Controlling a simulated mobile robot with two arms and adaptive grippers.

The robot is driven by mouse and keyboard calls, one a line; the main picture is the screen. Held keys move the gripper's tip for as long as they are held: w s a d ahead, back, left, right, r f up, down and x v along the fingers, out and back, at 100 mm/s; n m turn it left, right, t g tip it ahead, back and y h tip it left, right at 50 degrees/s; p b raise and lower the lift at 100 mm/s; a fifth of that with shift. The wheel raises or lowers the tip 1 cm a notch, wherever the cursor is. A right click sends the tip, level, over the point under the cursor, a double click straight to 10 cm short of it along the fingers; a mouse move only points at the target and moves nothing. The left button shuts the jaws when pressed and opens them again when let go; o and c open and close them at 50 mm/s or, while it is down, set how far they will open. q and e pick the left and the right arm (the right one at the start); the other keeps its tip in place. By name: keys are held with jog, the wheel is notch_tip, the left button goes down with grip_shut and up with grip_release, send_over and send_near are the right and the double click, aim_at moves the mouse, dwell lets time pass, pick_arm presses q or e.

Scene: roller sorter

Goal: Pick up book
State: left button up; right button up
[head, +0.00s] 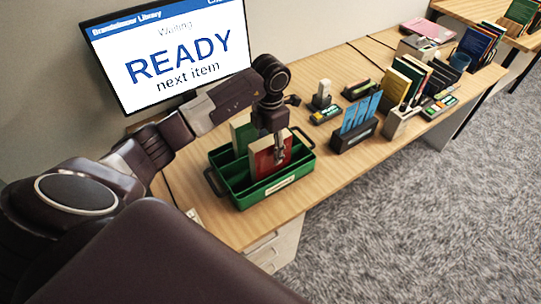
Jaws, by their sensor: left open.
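A red book (265,160) with pale page edges stands upright in a green crate (247,198) on the desk. A green book (240,135) stands behind it in the same crate. My left gripper (279,155) points down at the red book's right part, with the fingers overlapping its cover in the picture. The left gripper is open. Whether its fingers touch the book cannot be told. My right gripper is out of view.
A monitor (170,55) reading "READY next item" stands behind the crate. A holder with blue cards (358,118) and several books between bookends (410,82) stand to the right. Bare desk (320,180) lies right of the crate.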

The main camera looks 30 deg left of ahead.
pick_arm(q)
jog(key=shift+f, duration=0.55)
grip_shut()
jog(key=shift+w, duration=0.1)
jog(key=shift+r, duration=0.1)
